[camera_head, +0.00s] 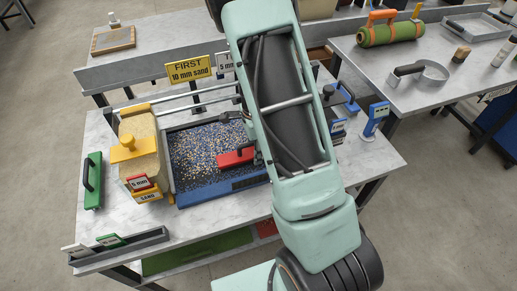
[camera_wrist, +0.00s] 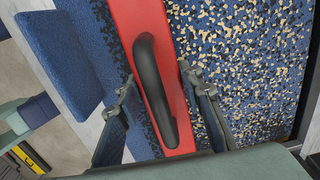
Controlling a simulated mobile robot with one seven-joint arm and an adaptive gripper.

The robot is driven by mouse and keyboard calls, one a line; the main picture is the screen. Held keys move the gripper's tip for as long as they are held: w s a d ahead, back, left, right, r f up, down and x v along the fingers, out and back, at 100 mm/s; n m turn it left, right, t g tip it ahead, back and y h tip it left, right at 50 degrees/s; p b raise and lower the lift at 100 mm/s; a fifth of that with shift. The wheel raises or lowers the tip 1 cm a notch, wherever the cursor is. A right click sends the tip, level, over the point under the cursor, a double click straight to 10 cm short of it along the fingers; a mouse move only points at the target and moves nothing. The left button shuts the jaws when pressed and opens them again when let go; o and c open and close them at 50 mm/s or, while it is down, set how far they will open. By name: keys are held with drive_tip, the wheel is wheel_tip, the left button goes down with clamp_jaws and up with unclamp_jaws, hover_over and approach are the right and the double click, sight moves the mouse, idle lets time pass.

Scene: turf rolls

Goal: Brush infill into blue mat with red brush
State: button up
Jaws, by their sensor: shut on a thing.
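The red brush (camera_head: 233,158) lies flat on the blue mat (camera_head: 222,187), near its front right part. In the wrist view my gripper (camera_wrist: 157,80) has one finger on each side of the black handle of the red brush (camera_wrist: 122,18) and is shut on it. Tan and black infill (camera_head: 198,150) is scattered over most of the mat. In the wrist view the infill (camera_wrist: 245,60) is thick right of the brush, while the blue mat (camera_wrist: 85,25) is nearly bare on its left. My arm hides the mat's right side in the head view.
A yellow sign (camera_head: 188,69) reads "FIRST 10 mm sand". A blue sign stand (camera_head: 374,118) is at right. A grey rack (camera_head: 118,248) sits at the front left.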

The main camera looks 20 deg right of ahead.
sight(221, 148)
drive_tip(key=shift+d+b, duration=0.35)
drive_tip(key=shift+d, duration=1.3)
drive_tip(key=shift+w+a+p, duration=0.6)
drive_tip(key=shift+w+a, duration=0.65)
drive_tip(key=shift+a, duration=1.4)
drive_tip(key=shift+w+a+p, duration=0.55)
drive_tip(key=shift+w+a, duration=0.7)
drive_tip(key=shift+a, duration=1.45)
drive_tip(key=shift+w+a+p, duration=0.6)
drive_tip(key=shift+w+a, duration=0.65)
drive_tip(key=shift+a, duration=1.4)
drive_tip(key=shift+d+b, duration=0.3)
drive_tip(key=shift+d, duration=1.4)
drive_tip(key=shift+a, duration=0.15)
